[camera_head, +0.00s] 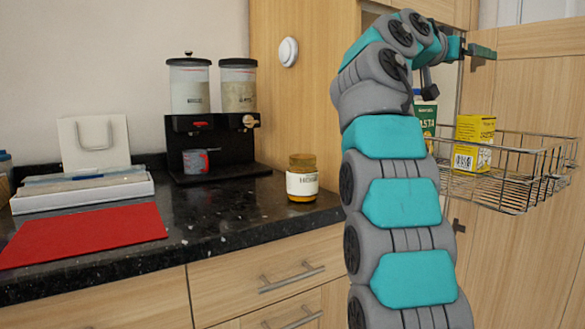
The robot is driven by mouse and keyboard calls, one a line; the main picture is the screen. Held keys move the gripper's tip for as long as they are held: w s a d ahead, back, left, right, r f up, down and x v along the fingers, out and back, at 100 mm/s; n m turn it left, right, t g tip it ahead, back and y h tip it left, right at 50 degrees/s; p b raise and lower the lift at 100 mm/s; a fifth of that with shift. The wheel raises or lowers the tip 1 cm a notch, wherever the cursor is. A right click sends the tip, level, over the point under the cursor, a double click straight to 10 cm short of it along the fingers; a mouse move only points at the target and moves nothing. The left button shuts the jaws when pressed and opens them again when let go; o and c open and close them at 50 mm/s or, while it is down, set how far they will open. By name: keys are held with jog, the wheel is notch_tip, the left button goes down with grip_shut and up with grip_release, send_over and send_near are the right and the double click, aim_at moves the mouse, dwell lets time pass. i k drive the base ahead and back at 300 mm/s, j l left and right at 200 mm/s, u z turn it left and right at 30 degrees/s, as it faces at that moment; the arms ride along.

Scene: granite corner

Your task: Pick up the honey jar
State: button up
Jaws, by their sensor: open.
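The honey jar (302,184) is a small amber jar with a brownish lid and a white label. It stands upright on the dark granite counter, near its right end, left of my arm. My gripper (462,58) is at the upper right, at the far end of my raised, bent arm, in front of the cabinet opening. It is well above and to the right of the jar and apart from it. Its jaws are open and seen small, partly behind my arm; nothing shows between them.
A black dispenser stand (213,140) with two canisters and a cup stands behind and left of the jar. A red mat (85,235) and white tray (84,192) lie left.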

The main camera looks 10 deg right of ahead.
aim_at(302, 173)
jog(key=k+j, duration=0.1)
jog(key=j, duration=0.3)
jog(key=k+j, duration=0.1)
jog(key=j, duration=0.3)
jog(key=k+j, duration=0.15)
jog(key=j, duration=0.25)
